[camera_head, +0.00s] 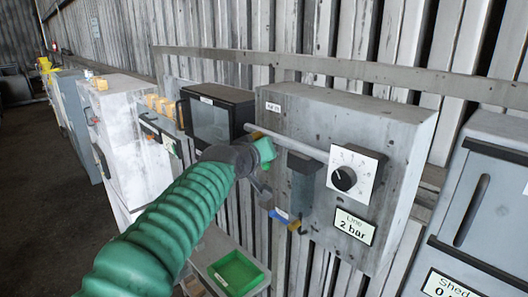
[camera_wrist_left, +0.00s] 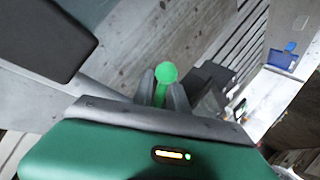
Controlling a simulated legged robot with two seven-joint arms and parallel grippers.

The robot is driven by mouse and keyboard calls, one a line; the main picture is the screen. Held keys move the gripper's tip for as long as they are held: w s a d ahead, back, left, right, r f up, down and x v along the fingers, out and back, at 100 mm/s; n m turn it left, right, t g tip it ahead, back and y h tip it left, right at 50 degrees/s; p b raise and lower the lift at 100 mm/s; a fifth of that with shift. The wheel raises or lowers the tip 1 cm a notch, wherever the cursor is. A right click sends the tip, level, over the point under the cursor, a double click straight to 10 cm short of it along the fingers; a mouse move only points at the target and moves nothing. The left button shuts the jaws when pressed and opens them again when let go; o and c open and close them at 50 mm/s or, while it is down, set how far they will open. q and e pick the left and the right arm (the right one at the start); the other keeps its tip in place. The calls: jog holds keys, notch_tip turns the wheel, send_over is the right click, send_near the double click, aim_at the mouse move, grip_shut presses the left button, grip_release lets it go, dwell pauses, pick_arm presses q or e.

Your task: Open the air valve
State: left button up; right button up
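The grey blower box (camera_head: 310,120) marked "AIR 20" is on the corrugated wall, with a pale pipe (camera_head: 292,144) across its front. My left gripper (camera_head: 262,188) is at the box's left side, below the pipe's left end. In the left wrist view, a green ball-ended lever (camera_wrist_left: 166,73) stands between the two grey fingers (camera_wrist_left: 162,92), its stem close to both. Whether the fingers press on it is unclear. My right gripper is in neither view.
A black knob on a white dial (camera_head: 344,178) sits on the box above a "Line 2 bar" label (camera_head: 354,226). A blue handle (camera_head: 279,214) hangs below. A dark-framed cabinet (camera_head: 212,115) is at left, a green tray (camera_head: 236,272) below, a grey cabinet (camera_head: 485,200) at right.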

pick_arm(q)
jog(key=shift+r, duration=0.2)
jog(key=shift+s, duration=0.15)
jog(key=b+v, duration=0.8)
jog(key=v, duration=0.8)
jog(key=shift+s+b, duration=0.15)
jog(key=shift+b, duration=0.15)
